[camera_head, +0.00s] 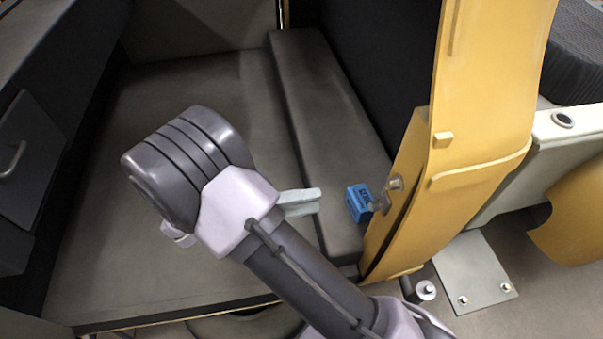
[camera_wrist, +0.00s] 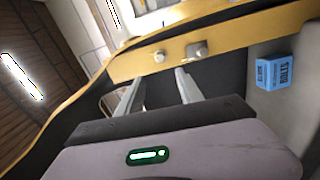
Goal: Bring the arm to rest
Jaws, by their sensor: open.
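My arm reaches up from the bottom of the head view, its dark grey wrist bent over a grey floor. My gripper (camera_head: 303,202) points right, toward the yellow frame. In the wrist view my gripper (camera_wrist: 158,84) shows two pale fingers spread apart with nothing between them. A small blue box (camera_head: 358,204) with dark lettering sits to the right of the fingertips, apart from them, beside the yellow frame. The blue box also shows in the wrist view (camera_wrist: 274,73), right of the fingers against a grey surface.
A curved yellow frame (camera_head: 480,120) with a metal knob (camera_head: 395,184) rises right of my gripper. A raised grey ledge (camera_head: 320,120) runs along the floor (camera_head: 190,80). A dark cabinet with a handle (camera_head: 13,160) stands at the left. The floor left of my wrist is clear.

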